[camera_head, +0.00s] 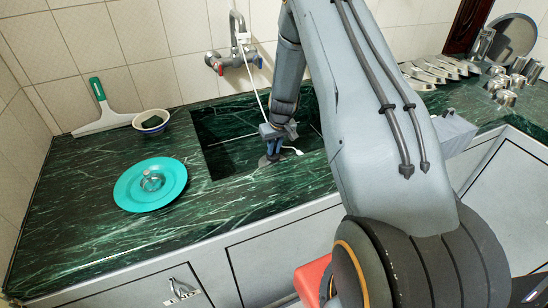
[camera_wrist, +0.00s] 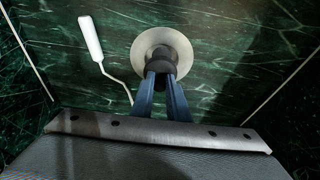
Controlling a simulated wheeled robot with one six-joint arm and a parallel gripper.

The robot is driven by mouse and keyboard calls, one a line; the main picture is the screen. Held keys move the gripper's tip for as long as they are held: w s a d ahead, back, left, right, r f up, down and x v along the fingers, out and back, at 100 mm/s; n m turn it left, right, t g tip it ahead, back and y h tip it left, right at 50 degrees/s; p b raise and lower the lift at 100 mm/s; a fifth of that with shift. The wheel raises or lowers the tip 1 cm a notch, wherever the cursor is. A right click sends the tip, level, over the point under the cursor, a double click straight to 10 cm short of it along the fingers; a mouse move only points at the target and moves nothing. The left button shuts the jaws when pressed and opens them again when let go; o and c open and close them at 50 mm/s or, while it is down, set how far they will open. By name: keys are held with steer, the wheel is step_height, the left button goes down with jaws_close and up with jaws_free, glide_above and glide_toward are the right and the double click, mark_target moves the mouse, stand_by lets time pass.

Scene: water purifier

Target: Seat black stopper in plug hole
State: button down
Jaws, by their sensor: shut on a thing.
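My gripper (camera_head: 272,148) is down in the green marble sink. In the wrist view its two blue fingers (camera_wrist: 163,82) are shut on the black stopper (camera_wrist: 161,54), which shows as a dark knob at the fingertips. A pale round disc (camera_wrist: 160,37), apparently the plug hole's rim, lies around and behind the stopper. The stopper appears over the disc's lower middle in that view. The hole itself is hidden, and I cannot tell whether the stopper touches it or is held above. In the head view my gripper and arm hide most of the stopper.
A white-handled utensil with a thin bent shaft (camera_wrist: 91,38) lies beside the disc. The sink (camera_head: 222,150) has walls close by. A tap (camera_head: 236,60) with a white hose is behind.

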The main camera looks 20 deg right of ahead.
mark_target(274, 155)
steer(key=shift+f+p, duration=0.4)
steer(key=shift+f, duration=1.85)
steer(key=shift+f, duration=0.2)
steer(key=c, duration=1.7)
jaws_free()
steer(key=shift+r, duration=0.1)
